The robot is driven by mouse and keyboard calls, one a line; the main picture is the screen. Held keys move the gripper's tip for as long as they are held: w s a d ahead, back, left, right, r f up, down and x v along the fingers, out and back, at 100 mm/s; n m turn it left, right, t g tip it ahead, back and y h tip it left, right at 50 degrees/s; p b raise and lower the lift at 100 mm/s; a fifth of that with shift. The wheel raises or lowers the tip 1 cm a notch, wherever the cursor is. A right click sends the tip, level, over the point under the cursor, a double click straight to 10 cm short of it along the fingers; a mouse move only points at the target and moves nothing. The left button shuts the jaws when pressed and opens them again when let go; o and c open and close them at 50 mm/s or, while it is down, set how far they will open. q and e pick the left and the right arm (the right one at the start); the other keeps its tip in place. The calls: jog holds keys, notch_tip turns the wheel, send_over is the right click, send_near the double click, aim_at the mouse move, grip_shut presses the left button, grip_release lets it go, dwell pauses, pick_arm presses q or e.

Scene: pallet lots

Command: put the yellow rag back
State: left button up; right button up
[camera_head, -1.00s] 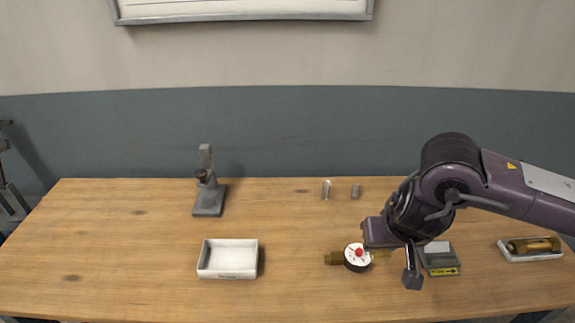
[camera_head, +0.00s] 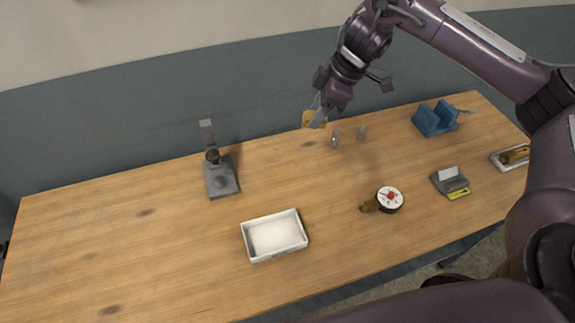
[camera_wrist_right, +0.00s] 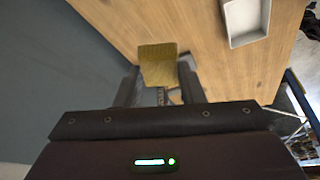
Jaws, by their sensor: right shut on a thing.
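The yellow rag (camera_head: 309,119) is a small yellow-brown piece held at the tips of my right gripper (camera_head: 320,110). It is over the back edge of the wooden table, left of the small metal cylinders. In the right wrist view the rag (camera_wrist_right: 158,66) sticks out as a flat square between the two dark fingers of my right gripper (camera_wrist_right: 160,83), which is shut on it. It looks raised off the table, but its height is hard to tell. My left gripper is not in view.
A white tray (camera_head: 275,250) stands front centre, a grey stand (camera_head: 222,182) back left. A round gauge (camera_head: 390,199), grey box (camera_head: 450,182), blue holder (camera_head: 435,119) and a tray with a brass cylinder (camera_head: 516,155) are at right. A small metal cylinder (camera_head: 335,138) is near my gripper. The left table is clear.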

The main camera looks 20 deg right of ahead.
jog(key=b, duration=0.6)
send_over(307, 175)
jog(key=d, duration=0.1)
jog(key=f, duration=1.5)
jog(key=shift+s+d, duration=0.15)
jog(key=shift+s, duration=0.1)
jog(key=shift+f, duration=2.45)
jog(key=shift+f, duration=0.1)
jog(key=o, duration=0.9)
